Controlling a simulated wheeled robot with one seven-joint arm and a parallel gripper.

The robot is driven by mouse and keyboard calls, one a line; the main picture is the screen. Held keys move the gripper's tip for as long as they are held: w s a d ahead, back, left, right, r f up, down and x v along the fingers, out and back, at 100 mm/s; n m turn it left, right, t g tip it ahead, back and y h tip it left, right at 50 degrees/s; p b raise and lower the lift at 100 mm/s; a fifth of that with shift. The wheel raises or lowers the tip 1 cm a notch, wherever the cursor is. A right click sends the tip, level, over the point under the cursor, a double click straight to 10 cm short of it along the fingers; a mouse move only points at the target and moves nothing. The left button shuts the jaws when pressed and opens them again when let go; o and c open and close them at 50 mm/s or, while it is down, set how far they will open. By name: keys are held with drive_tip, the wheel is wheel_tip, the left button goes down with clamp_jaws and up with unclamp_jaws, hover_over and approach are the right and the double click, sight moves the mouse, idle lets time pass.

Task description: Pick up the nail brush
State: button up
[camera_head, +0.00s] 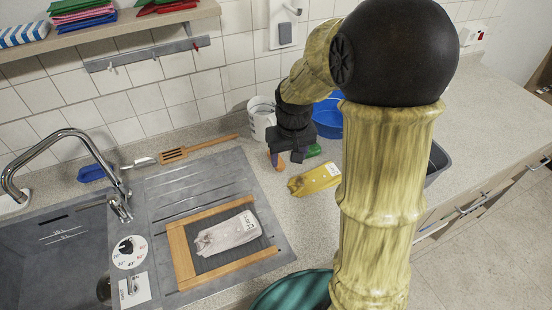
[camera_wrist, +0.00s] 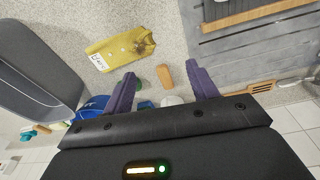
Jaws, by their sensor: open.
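A small orange-tan block with rounded ends, which looks like the nail brush (camera_wrist: 164,76), lies on the speckled counter. In the wrist view it shows between the two purple fingers of my gripper (camera_wrist: 161,69), which are apart and empty. Whether the fingers are level with it or above it is hard to tell. In the head view my gripper (camera_head: 285,160) points down at the counter near the back wall, and a bit of orange (camera_head: 280,159) shows by its fingers. Bristles are not visible.
A yellow bag (camera_head: 315,179) lies close to the gripper. A green item (camera_head: 314,150), a white bucket (camera_head: 262,120) and a blue tub (camera_head: 328,118) stand close behind. The grey drainer (camera_head: 185,175) with a wood-framed board and a pale bag is to the left.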

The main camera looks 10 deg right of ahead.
drive_tip(key=w+n+g+p, duration=0.1)
drive_tip(key=w, duration=1.4)
drive_tip(key=shift+d+r+g+p, duration=0.15)
drive_tip(key=shift+d+g+p, duration=0.05)
drive_tip(key=shift+g+p, duration=0.15)
wheel_tip(320, 180, down, 12)
drive_tip(key=p, duration=0.3)
drive_tip(key=shift+w+f+p, duration=0.1)
drive_tip(key=shift+f+p, duration=0.1)
drive_tip(key=shift+p, duration=0.1)
drive_tip(key=shift+w+a+f+p, duration=0.1)
drive_tip(key=shift+f+p, duration=0.6)
drive_tip(key=shift+f, duration=0.55)
drive_tip(key=shift+a+f+p, duration=0.1)
drive_tip(key=shift+f+p, duration=0.55)
drive_tip(key=shift+f, duration=0.6)
